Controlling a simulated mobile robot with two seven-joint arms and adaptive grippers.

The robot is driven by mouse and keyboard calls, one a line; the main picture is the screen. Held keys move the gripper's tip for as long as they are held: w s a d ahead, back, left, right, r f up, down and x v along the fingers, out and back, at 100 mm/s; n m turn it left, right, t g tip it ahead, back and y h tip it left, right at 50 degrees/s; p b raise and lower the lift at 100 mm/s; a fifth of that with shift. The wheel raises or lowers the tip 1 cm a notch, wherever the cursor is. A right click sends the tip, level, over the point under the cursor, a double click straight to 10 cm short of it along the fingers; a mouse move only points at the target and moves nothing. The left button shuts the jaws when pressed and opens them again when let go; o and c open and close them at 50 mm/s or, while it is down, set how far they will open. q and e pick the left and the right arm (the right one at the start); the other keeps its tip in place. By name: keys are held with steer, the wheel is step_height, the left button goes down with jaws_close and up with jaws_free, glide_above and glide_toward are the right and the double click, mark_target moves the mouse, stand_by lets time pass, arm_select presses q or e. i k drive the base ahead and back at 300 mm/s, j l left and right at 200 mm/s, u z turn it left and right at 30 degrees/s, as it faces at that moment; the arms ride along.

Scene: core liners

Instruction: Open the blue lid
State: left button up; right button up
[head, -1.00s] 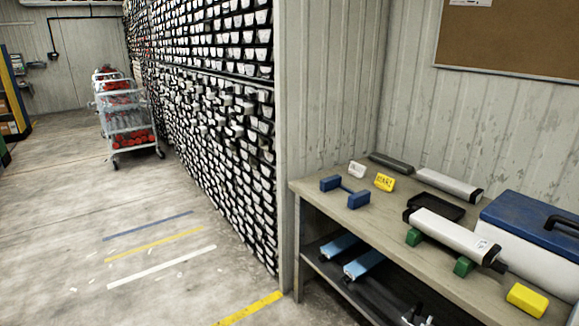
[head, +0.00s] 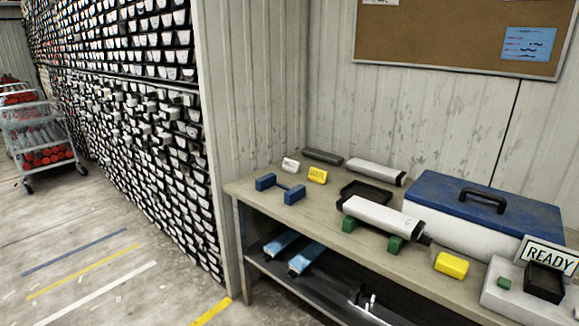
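The blue lid (head: 484,208) sits shut on a white cooler-like box (head: 440,231) at the right of the workbench. A dark handle (head: 483,199) stands up from the top of the lid. Neither of my grippers shows in the head view.
A cart (head: 38,137) stands far left. The floor (head: 110,245) before the bench is mostly clear.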

mark_target(513, 215)
steer(key=z, duration=1.6)
steer(key=i+l+z, duration=0.15)
steer(key=z, duration=0.25)
steer(key=i+l+z, duration=0.2)
steer(key=z, duration=0.25)
steer(key=i+z, duration=0.15)
steer(key=z, duration=0.25)
steer(key=i+l, duration=0.1)
steer(key=i, duration=0.7)
steer(key=u, duration=2.05)
steer(key=k+j+u, duration=0.2)
steer(key=i+l, duration=0.1)
